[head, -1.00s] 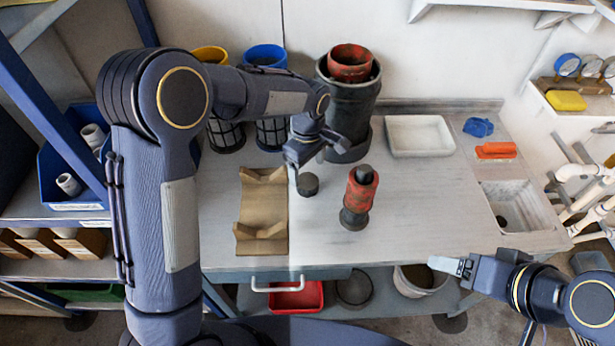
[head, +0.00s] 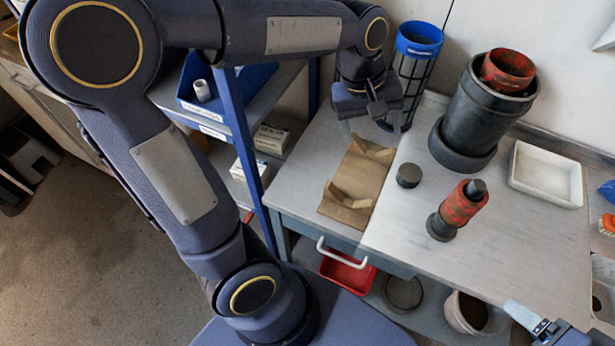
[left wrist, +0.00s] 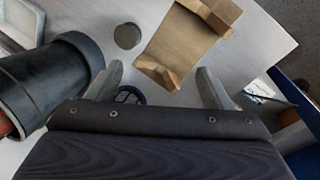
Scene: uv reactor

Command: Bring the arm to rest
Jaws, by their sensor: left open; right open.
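My left arm reaches in from the left in the head view. My left gripper (head: 364,128) is open and empty, raised over the bench near the back end of the brown cradle (head: 346,200). In the left wrist view, the open fingers (left wrist: 158,86) point toward the bench, with the cradle (left wrist: 183,38) beyond them. The dark round puck (head: 409,176) lies right of the cradle, apart from the gripper; it also shows in the left wrist view (left wrist: 127,36). My right gripper (head: 524,314) is partly in view at the lower right, with nothing visible held.
A blue-topped mesh cylinder (head: 418,45) stands close behind the left gripper. A black housing (head: 478,115) and a red-and-black part (head: 461,208) stand on the bench (head: 385,235). A white tray (head: 545,176) lies right. A blue-post shelf (head: 243,150) stands close left.

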